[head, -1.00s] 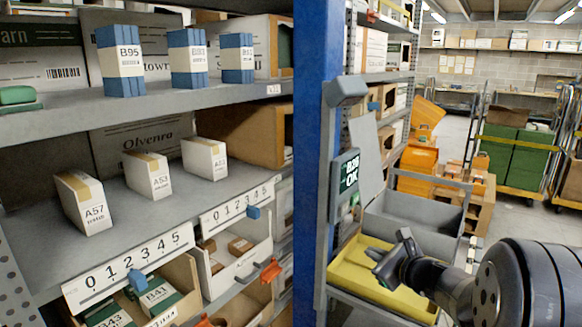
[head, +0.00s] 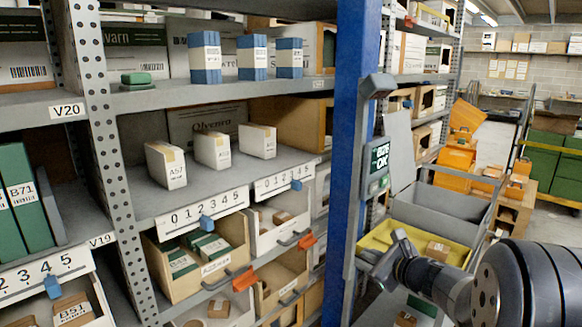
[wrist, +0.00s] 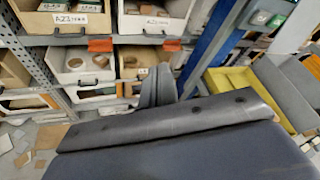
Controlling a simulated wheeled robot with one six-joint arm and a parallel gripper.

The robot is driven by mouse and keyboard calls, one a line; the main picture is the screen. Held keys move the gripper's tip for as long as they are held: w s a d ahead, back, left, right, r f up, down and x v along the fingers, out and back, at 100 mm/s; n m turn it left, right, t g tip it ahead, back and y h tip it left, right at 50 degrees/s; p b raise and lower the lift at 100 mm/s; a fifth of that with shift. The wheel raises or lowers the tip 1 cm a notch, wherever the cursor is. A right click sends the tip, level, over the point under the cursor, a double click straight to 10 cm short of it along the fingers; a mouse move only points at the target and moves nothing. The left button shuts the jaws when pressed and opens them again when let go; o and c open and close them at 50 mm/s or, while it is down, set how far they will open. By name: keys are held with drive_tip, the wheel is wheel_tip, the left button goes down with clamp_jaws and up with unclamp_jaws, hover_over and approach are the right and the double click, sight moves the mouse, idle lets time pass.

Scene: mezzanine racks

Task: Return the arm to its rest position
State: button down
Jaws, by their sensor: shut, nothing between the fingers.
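My gripper (head: 378,257) shows at the lower right of the head view, at the end of my dark arm. It is shut and empty, in front of the yellow tray (head: 408,234). In the wrist view its dark grey fingers (wrist: 158,88) point toward the rack bins, with nothing between them. The wrist view also shows the yellow tray (wrist: 245,84) at the right, apart from the fingers.
A blue post (head: 354,140) stands left of my gripper, with a scanner display (head: 380,155) beside it. The rack's middle shelf (head: 145,208) holds white boxes (head: 212,151). Bins (head: 205,262) sit below.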

drive_tip(key=s+a+f+n+g+b, duration=0.1)
drive_tip(key=a+f+n+g+b, duration=0.1)
drive_tip(key=a+f+n+b, duration=0.1)
drive_tip(key=s+a+f+n+g+y+b, duration=0.1)
drive_tip(key=a+f+n+b, duration=0.3)
drive_tip(key=f, duration=0.4)
drive_tip(key=shift+a+f+g+b, duration=0.15)
drive_tip(key=shift+f+g+b, duration=0.15)
drive_tip(key=shift+g+b, duration=0.3)
drive_tip(key=shift+s, duration=0.1)
